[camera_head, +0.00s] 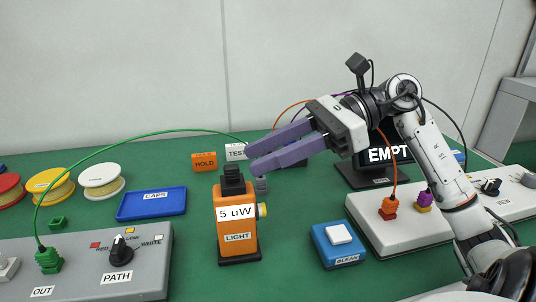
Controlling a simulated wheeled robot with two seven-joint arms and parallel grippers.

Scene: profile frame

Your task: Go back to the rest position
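My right gripper (250,162) comes in from the right with two purple fingers pointing left. The fingers look apart, with a narrow gap between them. The fingertips are just above and to the right of the black top of an orange light unit (224,207) labelled "5 uW" and "LIGHT". A small grey piece (261,185) shows just below the fingertips, above the unit's yellow side knob (262,210). I cannot tell whether it touches the fingers. My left gripper is not in view.
A blue CAPS tray (152,204), wire spools (102,181) and a grey PATH panel (155,262) lie left. A blue block (338,256) and a white panel (385,236) with plugs lie right. Thin cables cross behind the arm. An "EMPT" screen (389,155) stands behind.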

